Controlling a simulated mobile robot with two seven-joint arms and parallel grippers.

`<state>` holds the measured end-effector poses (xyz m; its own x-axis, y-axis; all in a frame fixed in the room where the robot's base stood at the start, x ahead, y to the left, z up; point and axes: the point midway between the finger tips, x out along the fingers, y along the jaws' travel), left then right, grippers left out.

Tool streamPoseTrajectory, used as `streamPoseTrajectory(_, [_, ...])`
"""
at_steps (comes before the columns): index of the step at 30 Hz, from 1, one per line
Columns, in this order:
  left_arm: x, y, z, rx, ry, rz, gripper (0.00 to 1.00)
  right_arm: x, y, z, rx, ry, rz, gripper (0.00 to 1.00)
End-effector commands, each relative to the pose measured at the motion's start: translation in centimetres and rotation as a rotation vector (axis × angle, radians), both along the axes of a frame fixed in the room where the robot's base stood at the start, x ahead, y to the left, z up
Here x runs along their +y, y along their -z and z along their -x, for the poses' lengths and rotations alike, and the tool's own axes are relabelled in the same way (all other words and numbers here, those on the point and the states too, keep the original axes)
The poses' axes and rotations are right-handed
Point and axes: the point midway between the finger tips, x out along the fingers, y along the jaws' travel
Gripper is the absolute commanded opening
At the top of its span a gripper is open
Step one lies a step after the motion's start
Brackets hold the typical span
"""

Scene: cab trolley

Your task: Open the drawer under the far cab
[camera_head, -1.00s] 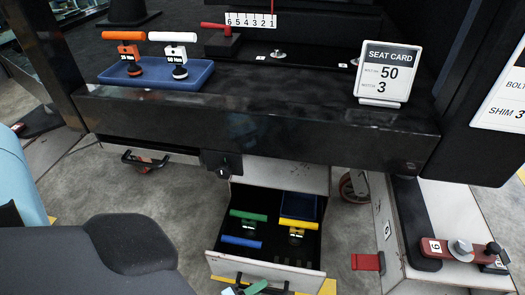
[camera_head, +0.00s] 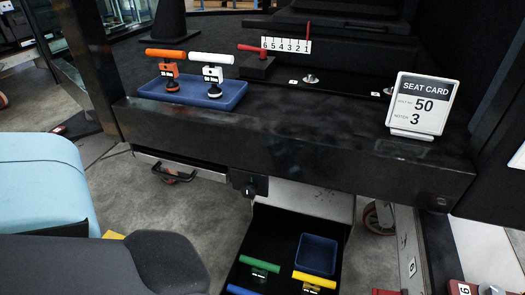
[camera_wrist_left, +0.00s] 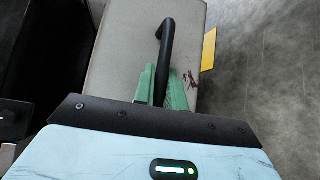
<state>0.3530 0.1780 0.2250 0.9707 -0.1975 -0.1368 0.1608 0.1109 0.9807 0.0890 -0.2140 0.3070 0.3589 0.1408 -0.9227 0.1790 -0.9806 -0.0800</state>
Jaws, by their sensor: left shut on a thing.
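The pulled-out drawer (camera_head: 258,233) projects from under the dark cab ledge (camera_head: 290,150) in the head view. Inside are a green-handled tool (camera_head: 260,264), a yellow-handled tool (camera_head: 307,281), a blue handle (camera_head: 243,291) and a blue bin (camera_head: 318,254). Its front is below the picture edge. In the left wrist view, my left gripper (camera_wrist_left: 161,78) has its green fingers shut around a black bar handle (camera_wrist_left: 165,38) on a pale panel (camera_wrist_left: 120,55). My left gripper is outside the head view. My right gripper is in neither view.
A blue tray (camera_head: 222,103) with orange and white tools stands on the ledge, left. The seat card (camera_head: 420,104) stands at right. Another black handle (camera_head: 172,174) is under the ledge at left. A caster wheel (camera_head: 378,220) is right of the drawer.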

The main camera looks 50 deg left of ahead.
Motion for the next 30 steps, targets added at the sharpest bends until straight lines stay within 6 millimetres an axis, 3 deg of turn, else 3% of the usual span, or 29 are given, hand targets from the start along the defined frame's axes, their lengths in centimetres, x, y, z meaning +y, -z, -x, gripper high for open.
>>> streamPoseTrajectory(6, [0.09,0.02,0.07,0.0,-0.001,-0.001,0.0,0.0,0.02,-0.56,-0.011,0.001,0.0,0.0])
streamPoseTrajectory(7, [0.09,0.03,0.07,0.0,-0.001,-0.001,0.15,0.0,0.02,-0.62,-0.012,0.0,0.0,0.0])
streamPoseTrajectory(12, [0.07,0.02,0.04,0.0,0.0,-0.001,0.34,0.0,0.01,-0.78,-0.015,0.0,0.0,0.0])
streamPoseTrajectory(30, [-0.4,-0.19,0.28,0.0,0.0,0.0,0.34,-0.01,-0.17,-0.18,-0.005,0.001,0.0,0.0])
